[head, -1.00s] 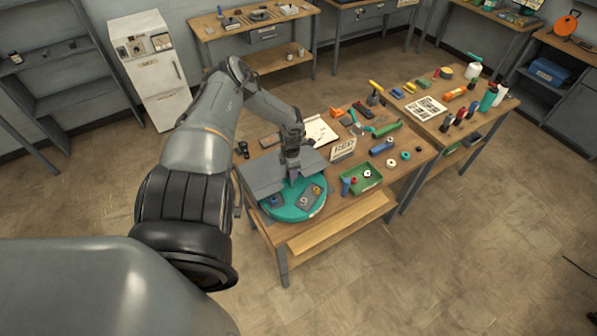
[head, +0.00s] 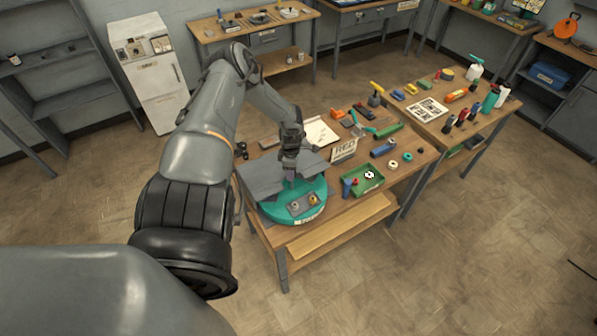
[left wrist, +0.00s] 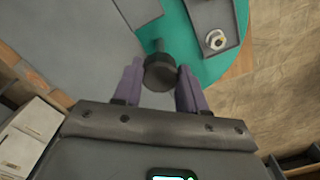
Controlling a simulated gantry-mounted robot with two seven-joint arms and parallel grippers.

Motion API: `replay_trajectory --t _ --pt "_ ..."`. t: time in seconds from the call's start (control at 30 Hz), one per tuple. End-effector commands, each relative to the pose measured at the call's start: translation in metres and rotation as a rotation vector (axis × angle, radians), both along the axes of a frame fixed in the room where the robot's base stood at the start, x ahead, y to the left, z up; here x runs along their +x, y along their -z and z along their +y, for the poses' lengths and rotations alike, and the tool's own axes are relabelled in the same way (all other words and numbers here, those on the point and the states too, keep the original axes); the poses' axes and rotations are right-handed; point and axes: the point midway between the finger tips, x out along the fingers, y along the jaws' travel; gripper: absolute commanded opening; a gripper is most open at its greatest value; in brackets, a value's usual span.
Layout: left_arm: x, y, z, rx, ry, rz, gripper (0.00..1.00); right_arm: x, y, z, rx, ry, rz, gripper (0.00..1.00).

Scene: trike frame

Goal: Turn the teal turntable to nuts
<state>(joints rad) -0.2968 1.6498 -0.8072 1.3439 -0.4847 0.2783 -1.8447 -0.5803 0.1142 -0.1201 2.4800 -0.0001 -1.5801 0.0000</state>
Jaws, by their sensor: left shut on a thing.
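The teal turntable (head: 318,200) sits at the near left corner of the workbench, partly hidden under a flat grey cover. A grey tray with small round parts (head: 303,205) shows on its open front, with a pale label (head: 309,220) on the rim below; I cannot read it. In the left wrist view the teal surface (left wrist: 208,68) carries a grey tray with a pale ring-like part (left wrist: 215,40). My left gripper (head: 289,178) is over the turntable, its purple fingers shut on a dark round knob (left wrist: 160,73). My right gripper is not in view.
The grey cover (head: 262,178) hides the turntable's back left. A green bin (head: 362,181) with small parts stands just right of it. A "RED" sign (head: 343,150) and a blue cylindrical item (head: 383,148) are farther back. The floor in front is clear.

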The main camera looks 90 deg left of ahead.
Motion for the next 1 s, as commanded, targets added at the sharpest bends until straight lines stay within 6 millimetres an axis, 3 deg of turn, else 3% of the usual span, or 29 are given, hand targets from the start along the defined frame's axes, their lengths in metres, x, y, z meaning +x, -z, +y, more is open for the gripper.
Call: replay_trajectory --t 0.67,0.7,0.83,1.0 --pt "-0.0007 0.0009 0.0007 0.003 0.034 0.0 0.0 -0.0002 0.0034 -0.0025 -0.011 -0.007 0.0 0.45" --pt "-0.0006 0.0009 0.0007 0.003 0.033 0.0 0.47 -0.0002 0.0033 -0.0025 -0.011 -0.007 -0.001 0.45" --pt "-0.0005 0.0007 0.0005 0.002 0.033 0.001 0.67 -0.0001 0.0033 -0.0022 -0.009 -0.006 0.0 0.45" --pt "-0.0002 0.0004 0.0004 0.001 0.032 0.0 0.67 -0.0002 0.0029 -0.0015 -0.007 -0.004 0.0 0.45"
